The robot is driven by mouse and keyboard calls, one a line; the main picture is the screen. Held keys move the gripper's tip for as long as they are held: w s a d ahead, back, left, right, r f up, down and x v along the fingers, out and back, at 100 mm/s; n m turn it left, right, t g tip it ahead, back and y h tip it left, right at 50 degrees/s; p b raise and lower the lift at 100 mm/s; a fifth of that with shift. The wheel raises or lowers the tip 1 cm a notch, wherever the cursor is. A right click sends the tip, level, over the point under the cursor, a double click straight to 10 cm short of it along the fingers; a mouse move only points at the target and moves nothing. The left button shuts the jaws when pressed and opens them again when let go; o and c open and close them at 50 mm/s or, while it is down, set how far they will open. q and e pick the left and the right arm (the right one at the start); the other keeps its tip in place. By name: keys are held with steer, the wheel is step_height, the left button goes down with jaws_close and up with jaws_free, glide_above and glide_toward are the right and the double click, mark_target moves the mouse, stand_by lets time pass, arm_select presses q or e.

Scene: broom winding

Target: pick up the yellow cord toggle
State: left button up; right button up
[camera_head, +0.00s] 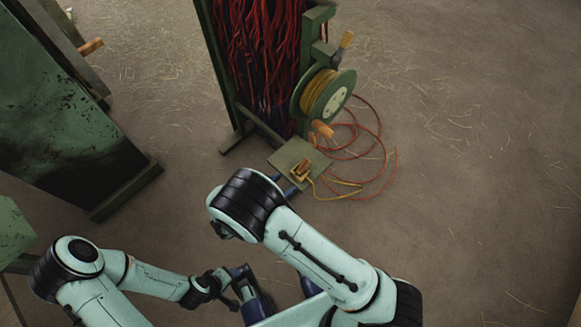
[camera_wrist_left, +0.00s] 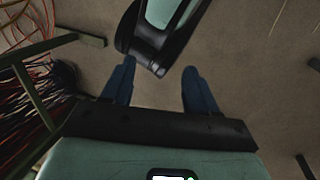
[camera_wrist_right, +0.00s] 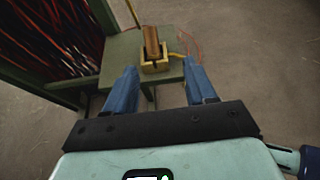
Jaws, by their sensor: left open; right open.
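The yellow cord toggle (camera_wrist_right: 152,42) is a brown wooden peg standing in a small yellowish holder (camera_wrist_right: 155,68) on a green platform (camera_wrist_right: 118,58). A yellow cord runs from it to the right. In the head view the toggle (camera_head: 302,166) is small, on the platform beyond my right wrist. My right gripper (camera_wrist_right: 161,68) is open and empty, its blue fingers pointing at the platform with the toggle between their lines, nothing gripped. My left gripper (camera_wrist_left: 158,66) is open and empty, over bare floor and part of my own arm.
A green rack with red and dark cords (camera_head: 262,50) stands behind the platform. A reel of yellow cord (camera_head: 318,92) with a wooden crank (camera_head: 322,129) is on its right side. Loose orange cord (camera_head: 380,175) lies on the floor. Green cabinets stand left; the right floor is clear.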

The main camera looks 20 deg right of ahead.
mark_target(304, 164)
steer(key=shift+t, duration=0.3)
steer(key=x, duration=0.3)
steer(key=w+b+x, duration=0.1)
steer(key=x, duration=0.3)
steer(key=shift+d+r, duration=0.1)
steer(key=shift+d, duration=0.1)
steer(key=b+x, duration=0.1)
steer(key=x, duration=0.4)
steer(key=shift+w+b, duration=0.2)
steer(key=shift+b, duration=0.15)
arm_select(q)
steer(key=shift+t+y, duration=0.3)
steer(key=shift+t, duration=0.3)
steer(key=w+f, duration=0.1)
steer(key=w+a+f, duration=0.2)
steer(key=w, duration=0.1)
steer(key=shift+w+f, duration=0.1)
arm_select(e)
jaws_close()
